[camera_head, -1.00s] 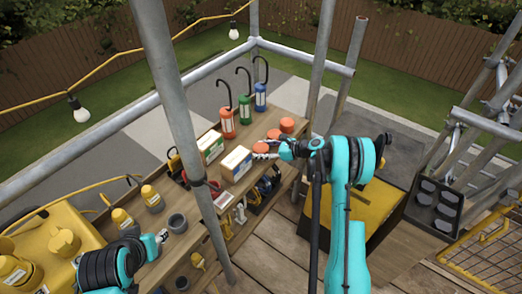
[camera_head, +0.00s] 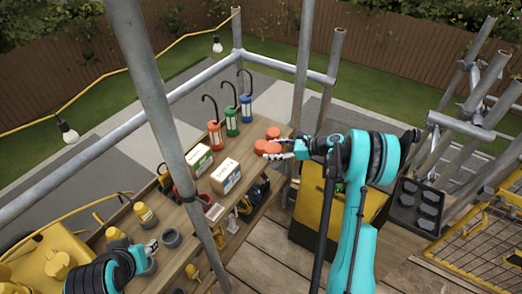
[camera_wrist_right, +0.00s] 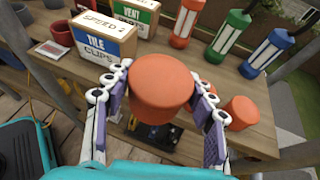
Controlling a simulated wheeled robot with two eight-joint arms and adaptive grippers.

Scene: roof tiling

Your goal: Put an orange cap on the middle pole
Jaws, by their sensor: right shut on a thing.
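My right gripper (camera_head: 278,151) is shut on an orange cap (camera_wrist_right: 161,88), which fills the middle of the right wrist view between the two fingers. The held cap (camera_head: 272,148) is over the far right end of the wooden bench in the head view. Two other orange caps stand there, one behind (camera_head: 273,132) and one just left (camera_head: 260,146). Among the upright poles with visible open tops, the middle one (camera_head: 334,62) stands behind my right gripper, its top bare. My left gripper (camera_head: 152,246) is low left by grey cups; its finger opening is too small to read.
The bench (camera_head: 250,192) holds a white-topped box (camera_head: 226,176), another box (camera_head: 199,159) and red, green and blue hooked lamps (camera_head: 231,121). A thick near pole (camera_head: 155,95) crosses the left side. A black tray (camera_head: 417,205) lies at right.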

